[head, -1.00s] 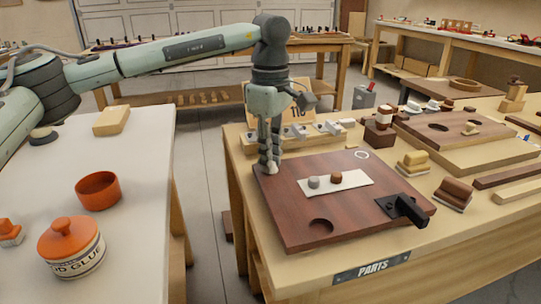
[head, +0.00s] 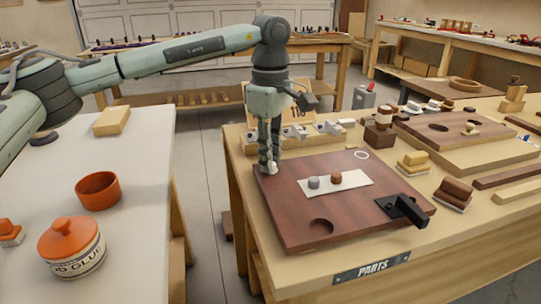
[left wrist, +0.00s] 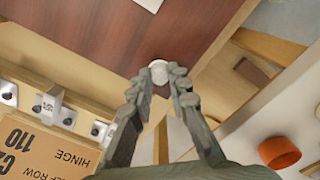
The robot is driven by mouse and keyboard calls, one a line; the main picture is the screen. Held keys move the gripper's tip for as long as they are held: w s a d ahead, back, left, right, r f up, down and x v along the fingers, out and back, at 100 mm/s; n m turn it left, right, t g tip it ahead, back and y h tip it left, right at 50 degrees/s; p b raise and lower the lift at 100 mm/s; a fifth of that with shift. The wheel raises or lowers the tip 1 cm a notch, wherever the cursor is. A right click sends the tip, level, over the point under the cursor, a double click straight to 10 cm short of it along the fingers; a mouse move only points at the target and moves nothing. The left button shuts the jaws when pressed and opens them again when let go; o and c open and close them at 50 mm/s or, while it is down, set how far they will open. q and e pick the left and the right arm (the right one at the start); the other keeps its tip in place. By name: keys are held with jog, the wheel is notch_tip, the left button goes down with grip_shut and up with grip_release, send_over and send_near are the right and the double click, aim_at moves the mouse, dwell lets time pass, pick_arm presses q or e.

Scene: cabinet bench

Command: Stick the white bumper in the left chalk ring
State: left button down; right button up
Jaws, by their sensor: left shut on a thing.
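The dark brown board (head: 300,222) lies on the parts bench. My left gripper (head: 268,170) points down over its far-left corner, shut on the white bumper (left wrist: 158,68). In the left wrist view the bumper is a small pale disc at the fingertips (left wrist: 160,82), at the board's corner. In the head view a sliver of the bumper (head: 272,169) shows at the fingertips, at or just above the board; contact cannot be told. One white chalk ring (head: 361,155) shows at the board's far-right corner. No left ring is visible; the gripper covers that corner. My right gripper is not in view.
A white card (head: 352,186) on the board holds a grey bumper (head: 314,182) and a brown bumper (head: 336,177). A black handle (head: 404,208) sits at the board's right edge. Metal hinges (head: 328,128) stand behind, beside a cardboard box (left wrist: 38,145).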

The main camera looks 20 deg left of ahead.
pick_arm(q)
jog(key=shift+s+f, duration=0.1)
jog(key=shift+f, duration=0.2)
jog(key=c, duration=1.5)
grip_release()
jog(key=shift+c, duration=0.2)
jog(key=o, duration=0.6)
jog(key=shift+r, duration=0.2)
jog(key=shift+c, duration=0.2)
jog(key=shift+r+p, duration=2.5)
jog(key=shift+r, duration=1.3)
